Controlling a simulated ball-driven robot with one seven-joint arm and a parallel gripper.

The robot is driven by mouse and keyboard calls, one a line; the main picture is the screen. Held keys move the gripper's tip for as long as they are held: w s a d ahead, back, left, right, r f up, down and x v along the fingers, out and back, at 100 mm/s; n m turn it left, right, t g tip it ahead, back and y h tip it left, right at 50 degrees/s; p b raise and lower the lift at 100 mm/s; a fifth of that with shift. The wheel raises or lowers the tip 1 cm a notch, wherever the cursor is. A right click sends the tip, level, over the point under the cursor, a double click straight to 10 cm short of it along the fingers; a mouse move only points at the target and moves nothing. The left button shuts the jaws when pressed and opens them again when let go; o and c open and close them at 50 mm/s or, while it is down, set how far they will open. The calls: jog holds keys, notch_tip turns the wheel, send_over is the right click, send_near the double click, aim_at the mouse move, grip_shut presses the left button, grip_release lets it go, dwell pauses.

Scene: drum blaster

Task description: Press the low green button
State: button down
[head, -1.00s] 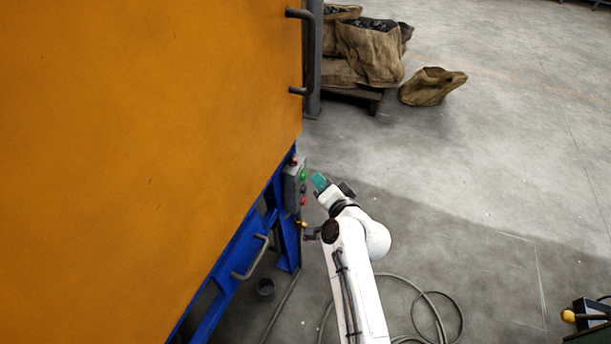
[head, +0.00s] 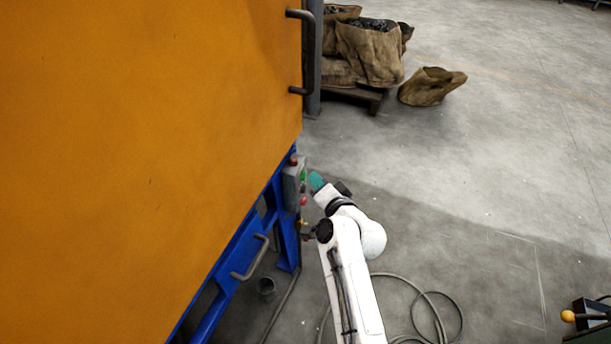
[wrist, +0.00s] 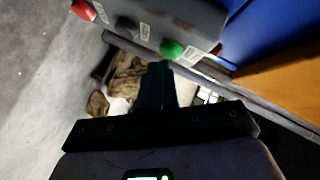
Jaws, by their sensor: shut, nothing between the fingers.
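The grey control box (head: 291,184) is mounted on the blue frame. Its green button (head: 303,175) faces my gripper (head: 316,181), whose teal fingers are shut and empty just right of the button, with a small gap visible. In the wrist view, the green button (wrist: 171,49) is just above and right of the shut fingertips (wrist: 158,68). I cannot tell contact from there. A black button (wrist: 127,28) and a red button (wrist: 83,10) line up to its left on the box.
A large orange door panel (head: 150,140) with handles fills the left, above the blue frame (head: 287,240). Sacks (head: 370,55) sit on a pallet at the back. A hose (head: 440,310) lies on the floor. Open floor extends right.

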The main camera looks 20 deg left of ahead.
jog(key=shift+a, duration=0.45)
dwell(0.9)
jog(key=shift+d, duration=0.85)
jog(key=shift+s+d+b, duration=0.1)
jog(key=shift+d+b, duration=0.35)
jog(key=shift+d, duration=2.1)
